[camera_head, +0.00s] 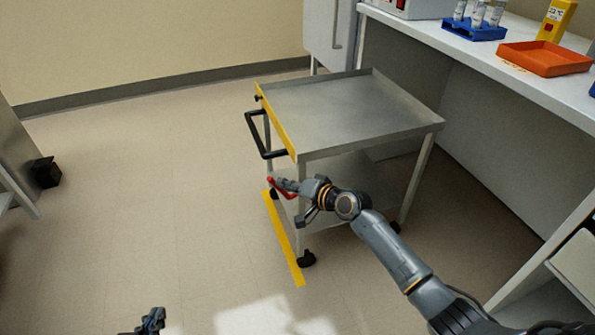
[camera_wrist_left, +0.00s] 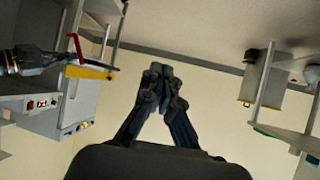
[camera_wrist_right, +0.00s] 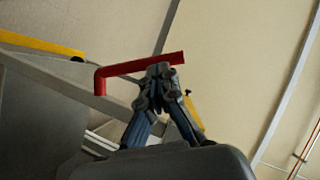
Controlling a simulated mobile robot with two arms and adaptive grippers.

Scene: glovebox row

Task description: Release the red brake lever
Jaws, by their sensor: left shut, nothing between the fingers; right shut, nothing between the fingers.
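The red brake lever (camera_head: 284,191) is a bent red bar low on the near-left side of the grey metal cart (camera_head: 345,105). In the right wrist view the lever (camera_wrist_right: 120,69) runs across the picture and meets the fingertips. My right gripper (camera_head: 299,188) is shut and empty, with its tips at the lever; I cannot tell whether they touch it. The lever also shows in the left wrist view (camera_wrist_left: 76,48). My left gripper (camera_head: 152,320) is shut and empty, low over open floor, well away from the cart.
The cart has a black push handle (camera_head: 256,135) and casters (camera_head: 306,259). A yellow floor strip (camera_head: 284,238) runs beside it. A bench (camera_head: 480,55) at the right carries a blue tube rack (camera_head: 474,30) and an orange tray (camera_head: 545,59). The floor left of the cart is clear.

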